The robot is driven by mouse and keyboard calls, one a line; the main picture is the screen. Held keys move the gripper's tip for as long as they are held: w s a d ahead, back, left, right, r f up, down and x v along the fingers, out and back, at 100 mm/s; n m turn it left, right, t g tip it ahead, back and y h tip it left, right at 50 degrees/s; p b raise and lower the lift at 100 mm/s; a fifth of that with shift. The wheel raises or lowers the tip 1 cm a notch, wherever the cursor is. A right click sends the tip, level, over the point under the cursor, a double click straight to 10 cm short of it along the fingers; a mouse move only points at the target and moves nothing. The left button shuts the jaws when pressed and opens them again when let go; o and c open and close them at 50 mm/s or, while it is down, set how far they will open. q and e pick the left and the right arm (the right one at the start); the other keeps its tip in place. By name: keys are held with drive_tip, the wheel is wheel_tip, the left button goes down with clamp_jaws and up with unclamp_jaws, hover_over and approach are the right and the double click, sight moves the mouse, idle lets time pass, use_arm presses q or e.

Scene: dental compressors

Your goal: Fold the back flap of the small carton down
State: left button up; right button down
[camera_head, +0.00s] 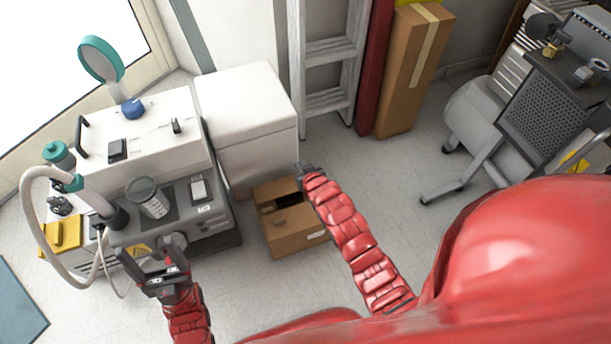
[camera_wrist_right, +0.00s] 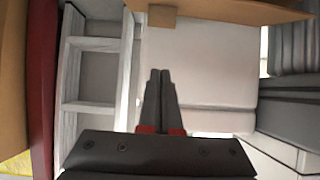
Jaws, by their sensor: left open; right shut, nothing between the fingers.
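The small carton (camera_head: 292,238) is a brown cardboard box on the floor in the middle of the head view, with a dark gap in its top. Which flaps are up or down is hard to tell there. My right gripper (camera_head: 306,169) is at its back right corner, and the arm hides the carton's right side. In the right wrist view the right gripper's fingers (camera_wrist_right: 160,76) are together and empty, with a cardboard panel (camera_wrist_right: 225,10) of the carton beyond them, at the top edge. My left gripper (camera_head: 155,268) is open and empty, in front of the grey machine, away from the carton.
A white box (camera_head: 245,110) stands behind the carton. A grey-and-white machine (camera_head: 170,215) with a hose is on its left. A ladder (camera_head: 328,60) and a tall carton (camera_head: 412,70) lean at the back. A wheeled compressor (camera_head: 535,110) stands at right. Floor (camera_head: 385,165) is clear between.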

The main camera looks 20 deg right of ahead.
sight(284, 183)
drive_tip(key=shift+b+x, duration=0.3)
drive_tip(key=shift+x, duration=0.85)
drive_tip(key=f, duration=0.1)
drive_tip(key=s+f+b, duration=0.1)
drive_tip(key=f, duration=0.1)
drive_tip(key=shift+s+f, duration=0.25)
drive_tip(key=shift+s, duration=0.15)
drive_tip(key=shift+s+f+t, duration=0.3)
drive_tip(key=shift+t, duration=0.1)
drive_tip(key=shift+s, duration=0.25)
drive_tip(key=shift+s+f+t+p, duration=0.3)
drive_tip(key=shift+s+f+p, duration=0.2)
drive_tip(key=shift+p, duration=0.5)
drive_tip(key=shift+f, duration=0.35)
drive_tip(key=shift+r, duration=0.1)
